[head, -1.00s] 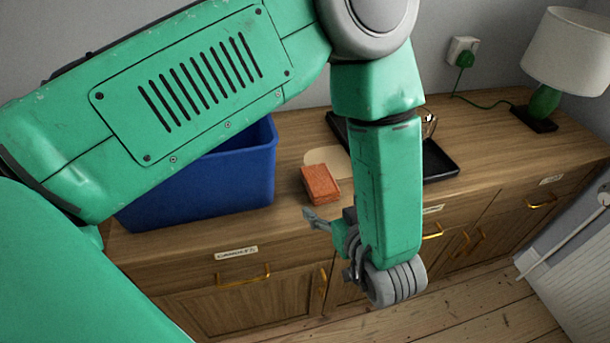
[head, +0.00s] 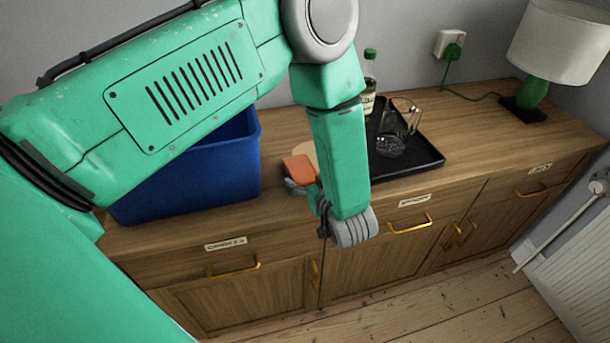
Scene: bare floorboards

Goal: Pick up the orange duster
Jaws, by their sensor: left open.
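The orange duster (head: 298,167) is a small block lying on the wooden sideboard, between the blue bin and the black tray. My left arm reaches across the view from the left. My left gripper (head: 293,187) is at the near side of the duster, with its fingers pointing left. The gripper is open and holds nothing that I can see. Its fingers overlap the duster's near edge in the picture; I cannot tell whether they touch it. My forearm hides part of the gripper and the area right of the duster. My right gripper is not in view.
A blue bin (head: 205,180) stands left of the duster. A pale round board (head: 308,152) lies behind it. A black tray (head: 425,158) on the right holds a glass jug (head: 400,118) and a green-capped bottle (head: 370,75). A lamp (head: 535,92) stands at the far right.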

